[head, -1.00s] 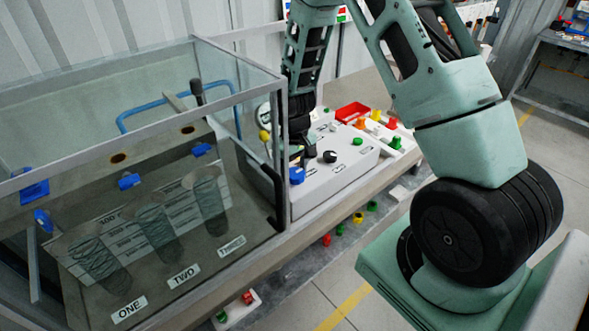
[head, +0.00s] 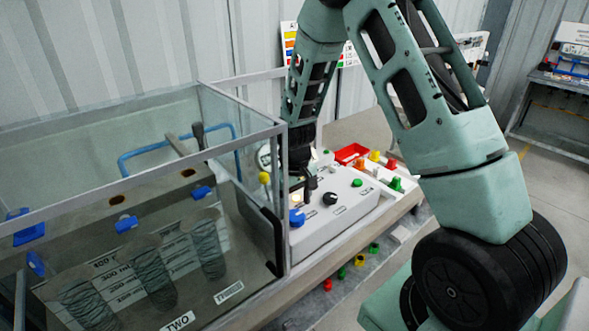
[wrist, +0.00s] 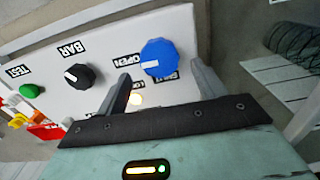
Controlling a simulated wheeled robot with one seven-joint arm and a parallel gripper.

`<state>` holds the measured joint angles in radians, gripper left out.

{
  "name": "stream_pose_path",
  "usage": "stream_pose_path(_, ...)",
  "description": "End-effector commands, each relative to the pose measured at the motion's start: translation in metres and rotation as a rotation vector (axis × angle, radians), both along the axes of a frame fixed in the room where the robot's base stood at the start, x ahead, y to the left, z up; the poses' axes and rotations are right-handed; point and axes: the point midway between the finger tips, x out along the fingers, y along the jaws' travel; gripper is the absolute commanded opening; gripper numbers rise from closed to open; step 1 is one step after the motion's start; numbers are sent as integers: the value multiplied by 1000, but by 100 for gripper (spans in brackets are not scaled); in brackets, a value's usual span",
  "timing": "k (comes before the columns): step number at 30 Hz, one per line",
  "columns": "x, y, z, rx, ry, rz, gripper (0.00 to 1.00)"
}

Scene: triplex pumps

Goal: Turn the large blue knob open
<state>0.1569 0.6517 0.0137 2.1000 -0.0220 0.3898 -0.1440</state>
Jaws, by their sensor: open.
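The large blue knob (wrist: 159,57) is on the white control panel in the wrist view, with an OPEN label to its left and a SHUT label below it. Its white mark lies at its lower left. My gripper (wrist: 162,76) is open, with one finger on each side of the knob's lower part. The knob appears slightly beyond the fingertips, and I cannot tell whether they touch it. In the head view the blue knob (head: 297,217) sits at the panel's front left corner, below my gripper (head: 306,187), which is partly hidden there.
A black knob (wrist: 79,76) and a green button (wrist: 30,91) are on the same panel. A glass-walled tank (head: 282,200) stands immediately left of the panel. A red tray (head: 351,153) and several coloured knobs are behind it to the right.

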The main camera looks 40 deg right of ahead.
Motion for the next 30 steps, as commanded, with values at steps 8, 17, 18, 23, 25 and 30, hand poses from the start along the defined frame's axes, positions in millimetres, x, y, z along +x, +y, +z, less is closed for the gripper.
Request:
stream_pose_path(8, 1, 0, 61, -1, -8, -1, 70)
stream_pose_path(17, 1, 0, 121, -1, -6, -1, 70)
stream_pose_path(18, 1, 0, 126, -1, -4, -1, 70)
stream_pose_path(23, 1, 0, 139, 0, -3, -1, 70)
stream_pose_path(25, 0, 0, 142, 0, -2, -1, 70)
stream_pose_path(30, 0, 0, 142, 0, -1, -1, 70)
